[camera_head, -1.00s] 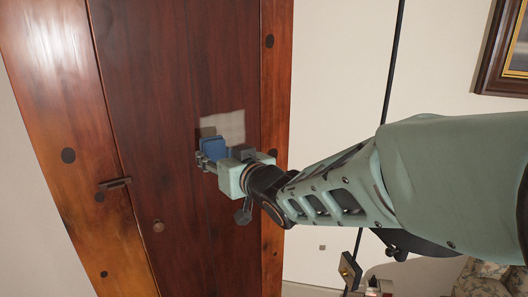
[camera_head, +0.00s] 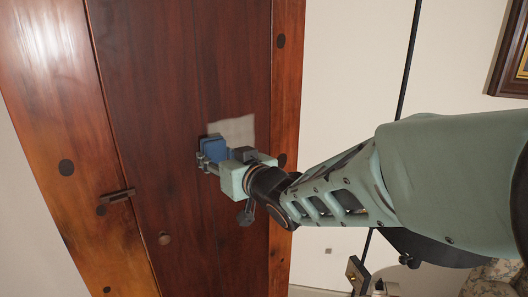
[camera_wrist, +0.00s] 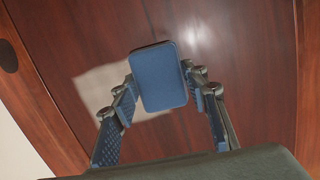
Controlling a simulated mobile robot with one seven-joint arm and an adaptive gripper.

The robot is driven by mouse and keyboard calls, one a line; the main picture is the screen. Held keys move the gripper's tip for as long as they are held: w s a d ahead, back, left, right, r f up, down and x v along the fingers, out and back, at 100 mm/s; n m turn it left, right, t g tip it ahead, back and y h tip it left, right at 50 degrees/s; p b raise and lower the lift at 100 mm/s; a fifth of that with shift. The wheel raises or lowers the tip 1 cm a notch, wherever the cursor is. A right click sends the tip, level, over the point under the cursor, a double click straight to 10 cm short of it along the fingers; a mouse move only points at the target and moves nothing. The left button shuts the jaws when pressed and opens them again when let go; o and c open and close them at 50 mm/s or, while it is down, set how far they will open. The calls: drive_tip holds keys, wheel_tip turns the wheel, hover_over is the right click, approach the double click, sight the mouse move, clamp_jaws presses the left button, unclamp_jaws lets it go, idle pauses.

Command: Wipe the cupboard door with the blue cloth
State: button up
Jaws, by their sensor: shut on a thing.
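The blue cloth (camera_head: 214,147) is a small folded pad with rounded corners. My gripper (camera_head: 207,160) is shut on it and holds it in front of the cupboard door (camera_head: 170,90), a dark reddish wood panel. In the wrist view the blue cloth (camera_wrist: 159,77) sits between the two fingers of my gripper (camera_wrist: 160,95). A pale, roughly square patch (camera_head: 235,130) shows on the door just behind and to the right of the cloth. In the wrist view the patch (camera_wrist: 100,90) is partly hidden by the cloth and a finger. I cannot tell whether the cloth touches the door.
A lighter wood frame with dark round spots (camera_head: 288,80) borders the door. A latch (camera_head: 117,195) and a round knob (camera_head: 165,238) stand out at the door's lower left. A thin dark pole (camera_head: 408,60) and a picture frame (camera_head: 508,60) are at the right.

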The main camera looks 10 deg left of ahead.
drive_tip(key=shift+x, duration=1)
idle(0.3)
drive_tip(key=shift+r, duration=0.2)
